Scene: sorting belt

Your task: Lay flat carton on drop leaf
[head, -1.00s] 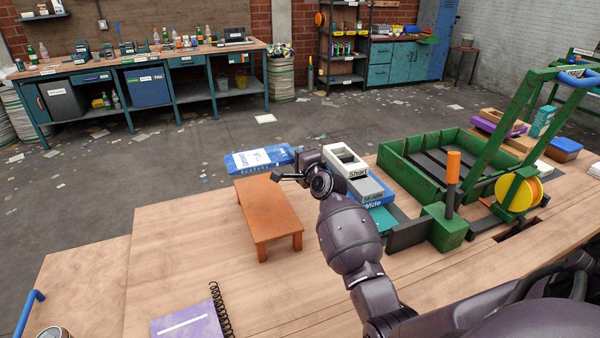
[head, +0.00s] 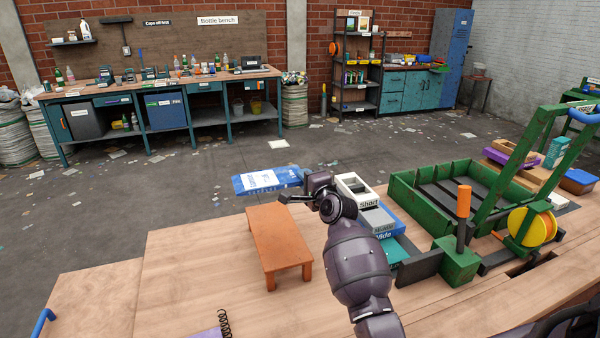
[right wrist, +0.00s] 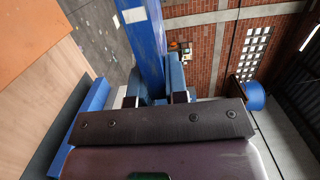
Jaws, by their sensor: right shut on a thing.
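A flat blue carton with a white label (head: 262,181) is held out level in the head view, beyond the far edge of the bench top. My right gripper (head: 303,188) is shut on its right end. In the right wrist view the carton (right wrist: 143,38) runs as a blue strip from between the fingers (right wrist: 155,88). A low orange-brown stand with legs (head: 277,237) is on the bench just nearer than the carton, with nothing on it. I cannot tell whether this or the bench's left-hand panel (head: 90,290) is the drop leaf. My left gripper is out of view.
Stacked boxes (head: 352,187), one marked Short, stand right beside my right wrist. A green slatted tray (head: 405,195) with a tall frame and an orange-handled post (head: 463,215) lies further right. The bench left of the stand (head: 190,260) is clear.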

